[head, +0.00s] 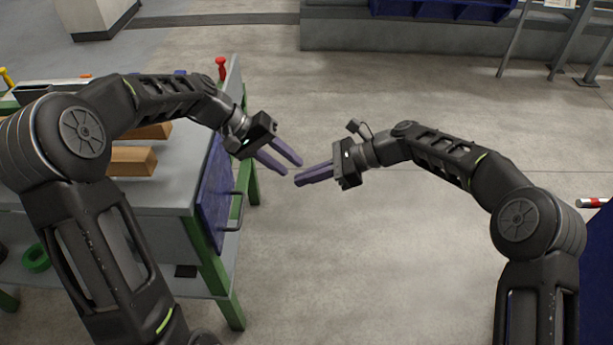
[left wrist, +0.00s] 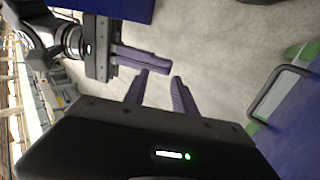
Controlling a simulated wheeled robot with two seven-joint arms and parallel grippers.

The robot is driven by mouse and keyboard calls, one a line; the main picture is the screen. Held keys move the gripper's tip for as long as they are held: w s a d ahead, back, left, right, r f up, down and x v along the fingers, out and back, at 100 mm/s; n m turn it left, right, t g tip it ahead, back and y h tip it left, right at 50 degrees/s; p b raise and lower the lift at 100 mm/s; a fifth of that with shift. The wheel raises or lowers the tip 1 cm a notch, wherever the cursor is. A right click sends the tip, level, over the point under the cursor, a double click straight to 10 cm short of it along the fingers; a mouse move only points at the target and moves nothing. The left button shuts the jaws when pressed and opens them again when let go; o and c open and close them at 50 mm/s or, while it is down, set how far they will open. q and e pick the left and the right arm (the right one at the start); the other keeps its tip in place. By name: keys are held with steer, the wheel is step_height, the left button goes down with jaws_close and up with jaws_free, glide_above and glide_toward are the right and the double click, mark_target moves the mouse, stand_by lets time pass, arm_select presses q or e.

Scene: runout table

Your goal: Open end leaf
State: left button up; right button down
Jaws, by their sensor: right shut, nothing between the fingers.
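The end leaf (head: 212,200) is a blue panel hanging down at the right end of the grey table. A grey bar handle (head: 238,212) is on its outer face. In the left wrist view the leaf (left wrist: 300,125) and its handle (left wrist: 258,98) show at the right edge. My left gripper (head: 292,167) is open and empty, above and to the right of the leaf, apart from the handle. My right gripper (head: 298,180) is shut and empty, its fingertips close to the left fingertips. The left arm hides part of the table.
The table top (head: 180,180) holds wooden blocks (head: 132,161). A red knob (head: 221,68) stands at its far corner, and a green ring (head: 35,258) lies on the lower shelf. Green legs (head: 222,290) flank the leaf.

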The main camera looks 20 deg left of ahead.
arm_select(q)
steer(key=v, duration=1.2)
steer(key=s+d+f+g+h, duration=0.1)
steer(key=d+f, duration=0.6)
steer(key=f, duration=0.3)
steer(key=s+d+f+g, duration=0.1)
steer(key=s+d+f, duration=0.1)
steer(key=d+f, duration=0.7)
steer(key=s+d+f+m+y, duration=0.1)
steer(key=s+d+f, duration=0.3)
steer(key=s+f, duration=0.5)
steer(key=s+d+f+m+y, duration=0.1)
steer(key=s+d+f+y, duration=0.2)
steer(key=s+f, duration=0.7)
step_height(320, 180, down, 3)
steer(key=shift+s+d+r+y, duration=0.1)
steer(key=shift+s+d+y, duration=0.15)
steer(key=shift+d, duration=1)
